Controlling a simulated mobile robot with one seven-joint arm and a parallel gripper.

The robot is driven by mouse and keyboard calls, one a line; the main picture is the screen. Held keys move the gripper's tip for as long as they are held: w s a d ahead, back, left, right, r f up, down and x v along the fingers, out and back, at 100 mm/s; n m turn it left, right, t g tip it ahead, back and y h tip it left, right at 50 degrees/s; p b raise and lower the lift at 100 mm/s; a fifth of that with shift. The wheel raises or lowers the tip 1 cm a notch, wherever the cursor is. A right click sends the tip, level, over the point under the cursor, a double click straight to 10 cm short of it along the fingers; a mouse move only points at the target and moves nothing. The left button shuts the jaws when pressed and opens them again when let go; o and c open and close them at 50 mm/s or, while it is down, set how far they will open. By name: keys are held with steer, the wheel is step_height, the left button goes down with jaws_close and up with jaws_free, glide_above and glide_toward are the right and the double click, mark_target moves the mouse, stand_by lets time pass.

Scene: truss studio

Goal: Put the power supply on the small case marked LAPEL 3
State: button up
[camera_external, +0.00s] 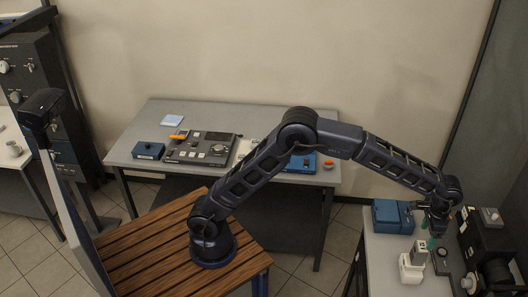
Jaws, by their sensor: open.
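My gripper (430,241) points down over the right-hand table, with its greenish fingertips apart and nothing visibly held. A white block-like object (411,267) stands just below and left of it. A small grey block (441,262) is just below and right of it. A blue case (392,217) lies to its left at the table's back. A small blue case (148,151) sits at the left end of the middle table, and another blue item (301,163) is partly behind my arm. No markings are legible, so I cannot tell which is LAPEL 3 or which is the power supply.
A black machine (487,238) crowds the right table's right side. The middle table (260,115) holds a dark control panel (205,147), an orange item (181,134), a pale blue square (173,120) and a red button (328,163). The right table's front left part looks clear.

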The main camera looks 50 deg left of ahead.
steer(key=a+r+n, duration=0.1)
steer(key=a+r, duration=0.3)
steer(key=a, duration=0.5)
steer(key=a+r+n+t, duration=0.1)
steer(key=a+r, duration=0.4)
steer(key=a, duration=0.4)
steer(key=a+r+n, duration=0.1)
steer(key=a+r, duration=0.3)
steer(key=a, duration=0.5)
steer(key=s+a+r+n+t, duration=0.1)
steer(key=s+a+r, duration=0.1)
steer(key=s+a, duration=0.5)
steer(key=s+a+r+n+t, duration=0.1)
steer(key=s+a, duration=0.2)
steer(key=a, duration=0.8)
steer(key=s+a+f+n, duration=0.2)
steer(key=s+a+f, duration=0.1)
steer(key=s+a, duration=0.4)
steer(key=s+a+f+n+t, duration=0.1)
steer(key=s+a+f+n, duration=0.1)
steer(key=s+a, duration=0.6)
steer(key=s+f, duration=0.1)
steer(key=s, duration=0.2)
steer(key=shift+s+f+t, duration=0.2)
steer(key=shift+s+t, duration=0.1)
